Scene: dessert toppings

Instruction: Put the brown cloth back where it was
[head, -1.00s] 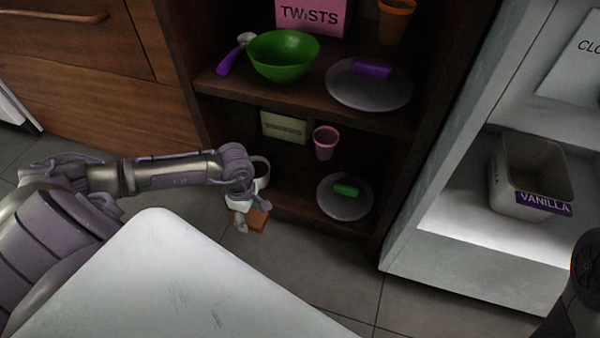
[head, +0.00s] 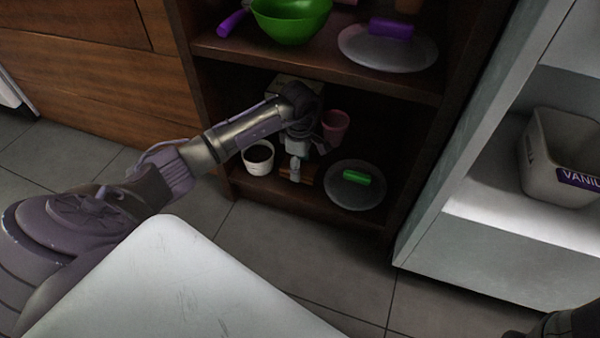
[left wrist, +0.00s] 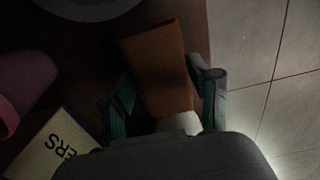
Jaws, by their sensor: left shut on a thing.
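The brown cloth (left wrist: 158,70) is a flat orange-brown piece between the two fingers of my left gripper (left wrist: 166,103) in the left wrist view. In the head view the cloth (head: 303,176) shows in part beside the fingers of my left gripper (head: 296,170). That gripper is shut on the cloth, inside the lower shelf of the dark wooden unit (head: 290,205). It is between a white cup with dark contents (head: 258,157) and a grey plate (head: 342,195). I cannot tell whether the cloth touches the shelf. My right gripper is not clearly in view; only a dark arm part shows at the lower right.
A green roll (head: 357,177) lies on the plate. A pink cup (head: 335,126) and a lettered box (left wrist: 56,150) stand further back. A green bowl (head: 290,18) and a plate with a purple roll (head: 391,28) are on the shelf above. A grey bin (head: 562,155) stands at right.

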